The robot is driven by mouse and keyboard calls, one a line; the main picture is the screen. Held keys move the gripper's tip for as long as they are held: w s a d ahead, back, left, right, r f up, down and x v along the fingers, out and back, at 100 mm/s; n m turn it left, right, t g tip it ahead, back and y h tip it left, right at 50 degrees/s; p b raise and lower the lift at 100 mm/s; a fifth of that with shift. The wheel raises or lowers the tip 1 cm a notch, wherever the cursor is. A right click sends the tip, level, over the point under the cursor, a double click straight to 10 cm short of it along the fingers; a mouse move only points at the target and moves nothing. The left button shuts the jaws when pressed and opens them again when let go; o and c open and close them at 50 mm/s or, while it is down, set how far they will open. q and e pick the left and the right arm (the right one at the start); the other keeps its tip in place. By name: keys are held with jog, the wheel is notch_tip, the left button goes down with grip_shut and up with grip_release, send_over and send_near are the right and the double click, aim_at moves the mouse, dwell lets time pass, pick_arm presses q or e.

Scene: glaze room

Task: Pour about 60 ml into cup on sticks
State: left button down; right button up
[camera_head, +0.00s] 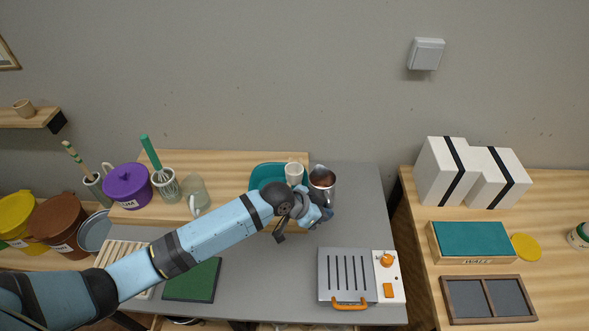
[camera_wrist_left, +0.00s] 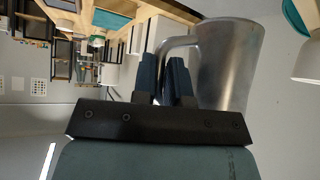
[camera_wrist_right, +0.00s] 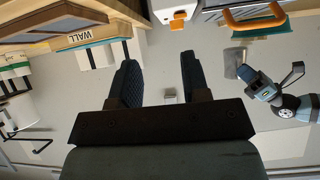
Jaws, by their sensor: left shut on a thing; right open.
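A metal jug (camera_head: 322,184) with brown inside its mouth is at the back of the grey worktop. It looks roughly upright. My left gripper (camera_head: 318,212) is shut on its handle; the jug also shows in the left wrist view (camera_wrist_left: 232,65), with the handle between the fingers (camera_wrist_left: 165,75). A white cup (camera_head: 294,173) stands just left of the jug, apart from it, at a teal basin (camera_head: 258,181). The cup shows partly in the left wrist view (camera_wrist_left: 308,62). Any sticks under it are too small to tell. My right gripper (camera_wrist_right: 157,70) is open and empty.
A grey device with an orange handle (camera_head: 345,275) sits front right. A green mat (camera_head: 193,280) lies front left. The worktop between them is clear.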

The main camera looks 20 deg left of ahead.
aim_at(326, 190)
pick_arm(q)
jog(key=w+a+r+n+h+b, duration=0.1)
jog(key=b, duration=0.1)
jog(key=w+a+r+n+g+h+b, duration=0.1)
jog(key=a+r+h+b, duration=0.1)
jog(key=w+a+r+n+g+h+b, duration=0.1)
jog(key=a+r+h+b, duration=0.1)
jog(key=shift+w+a, duration=0.15)
jog(key=shift+w, duration=0.1)
jog(key=shift+w+a+r+n+g+h+b, duration=0.15)
jog(key=shift+a+r+n+h+b, duration=0.1)
jog(key=shift+n+h, duration=0.3)
jog(key=shift+w+a+r+n+g+h+b, duration=0.15)
jog(key=shift+a+r+n+h, duration=0.15)
jog(key=shift+h, duration=0.35)
jog(key=shift+f, duration=0.1)
jog(key=shift+w+a+r+n+h, duration=0.2)
jog(key=shift+a+r+n+h, duration=0.1)
jog(key=shift+r+n+h, duration=0.2)
jog(key=shift+w+a+r+n+h+p, duration=0.2)
jog(key=shift+a+r+n+h+p, duration=0.15)
jog(key=shift+r+h+p, duration=0.25)
dwell(0.4)
jog(key=shift+f, duration=0.1)
